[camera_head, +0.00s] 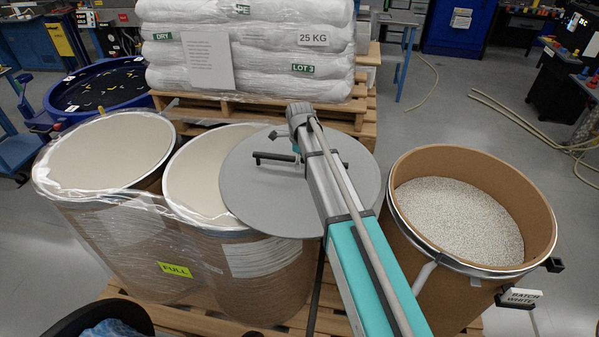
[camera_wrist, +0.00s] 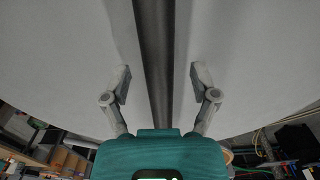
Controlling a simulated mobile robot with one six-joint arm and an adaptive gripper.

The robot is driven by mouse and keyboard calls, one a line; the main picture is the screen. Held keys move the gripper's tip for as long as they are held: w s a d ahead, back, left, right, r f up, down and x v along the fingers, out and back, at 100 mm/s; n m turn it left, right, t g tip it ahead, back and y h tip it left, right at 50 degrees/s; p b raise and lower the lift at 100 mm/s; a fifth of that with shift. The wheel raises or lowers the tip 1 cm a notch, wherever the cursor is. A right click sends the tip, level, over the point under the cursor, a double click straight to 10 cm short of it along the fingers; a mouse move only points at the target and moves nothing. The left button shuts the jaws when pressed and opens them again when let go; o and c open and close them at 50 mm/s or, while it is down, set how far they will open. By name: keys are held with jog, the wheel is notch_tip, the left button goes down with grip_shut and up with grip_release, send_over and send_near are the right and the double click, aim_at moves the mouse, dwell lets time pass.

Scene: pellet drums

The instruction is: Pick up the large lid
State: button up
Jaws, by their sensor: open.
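The large lid (camera_head: 256,190) is a flat grey disc with a dark bar handle (camera_head: 272,158). In the head view it overlaps the right side of the middle drum and the space beside it; what bears it is hidden. My arm crosses over its right part and hides some of it. In the wrist view the lid's grey face (camera_wrist: 65,65) fills most of the picture. The dark handle (camera_wrist: 155,30) runs up the middle. My gripper (camera_wrist: 160,72) is open, with one finger on each side of the handle and gaps between. Whether it is level with the handle is unclear.
An open drum of pale pellets (camera_head: 460,215) stands at right, with a clamp ring at its rim. Two wrapped drums with pale tops (camera_head: 105,150) stand at left. White sacks (camera_head: 250,50) on a pallet are behind.

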grip_shut()
dwell(0.3)
jog(key=shift+r, duration=0.2)
dwell(0.4)
notch_tip(320, 180, up, 2)
jog(key=p, duration=0.3)
jog(key=shift+r, duration=0.25)
jog(key=s+d+r+p, duration=0.5)
jog(key=s+r+p, duration=0.5)
jog(key=s, duration=0.3)
jog(key=shift+r, duration=0.3)
jog(key=shift+s+f, duration=0.1)
jog(key=shift+s, duration=0.05)
dwell(0.4)
